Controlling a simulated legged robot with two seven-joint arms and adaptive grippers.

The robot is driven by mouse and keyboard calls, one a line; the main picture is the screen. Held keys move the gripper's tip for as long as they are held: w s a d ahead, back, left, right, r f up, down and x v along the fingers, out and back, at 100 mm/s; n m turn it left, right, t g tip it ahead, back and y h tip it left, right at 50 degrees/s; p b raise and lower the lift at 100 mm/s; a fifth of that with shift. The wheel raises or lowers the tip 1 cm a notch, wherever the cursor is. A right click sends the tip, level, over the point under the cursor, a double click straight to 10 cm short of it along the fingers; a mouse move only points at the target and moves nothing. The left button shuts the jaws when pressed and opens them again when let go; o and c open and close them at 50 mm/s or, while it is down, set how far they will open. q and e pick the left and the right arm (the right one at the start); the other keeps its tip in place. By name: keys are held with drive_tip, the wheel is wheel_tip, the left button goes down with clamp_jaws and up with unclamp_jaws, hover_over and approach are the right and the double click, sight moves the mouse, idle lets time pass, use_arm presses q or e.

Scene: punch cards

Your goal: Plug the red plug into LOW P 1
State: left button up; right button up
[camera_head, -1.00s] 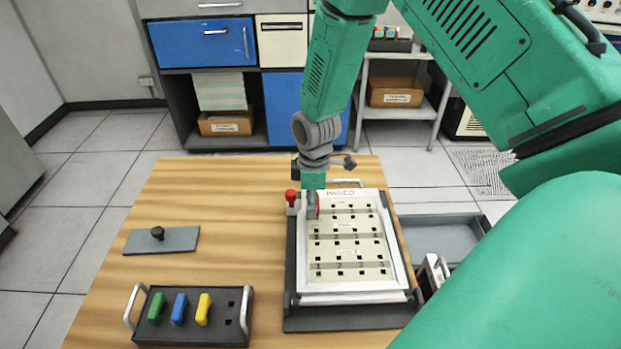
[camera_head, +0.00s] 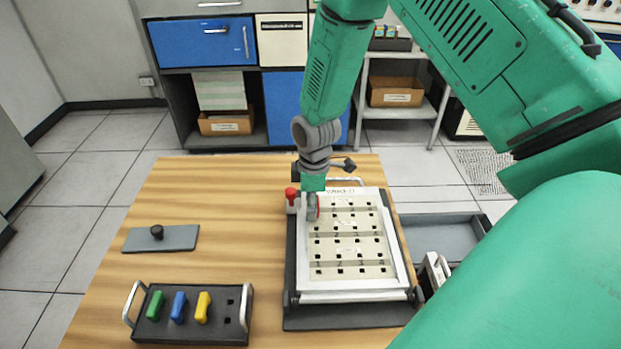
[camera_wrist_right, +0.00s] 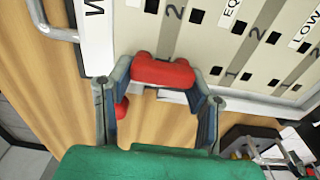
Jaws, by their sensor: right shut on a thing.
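My right gripper (camera_head: 312,205) is over the upper left part of the white socket panel (camera_head: 405,262). In the right wrist view, its two fingers (camera_wrist_right: 158,88) are shut on the red plug (camera_wrist_right: 163,73), one on each side. The plug lies across in front of the panel's edge; its prongs are hidden, and I cannot tell whether it touches the panel. Sockets in rows run along the panel. A partly cut-off LOW label (camera_wrist_right: 304,30) shows at the upper right of the wrist view. My left gripper is not in view.
A red knob (camera_head: 291,193) stands beside the panel's upper left corner. A dark holder (camera_head: 190,332) with green, blue and yellow plugs is at the front left. A grey plate with a black knob (camera_head: 157,232) lies behind it. The wooden table (camera_head: 240,200) between is clear.

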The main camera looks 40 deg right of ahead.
drive_tip(key=shift+f, duration=0.1)
drive_tip(key=o, duration=1)
drive_tip(key=shift+w+r, duration=0.1)
drive_tip(key=shift+r, duration=0.3)
wheel_tip(320, 180, up, 10)
drive_tip(key=shift+d+r, duration=0.15)
drive_tip(key=shift+s+r, duration=0.2)
drive_tip(key=shift+r, duration=0.15)
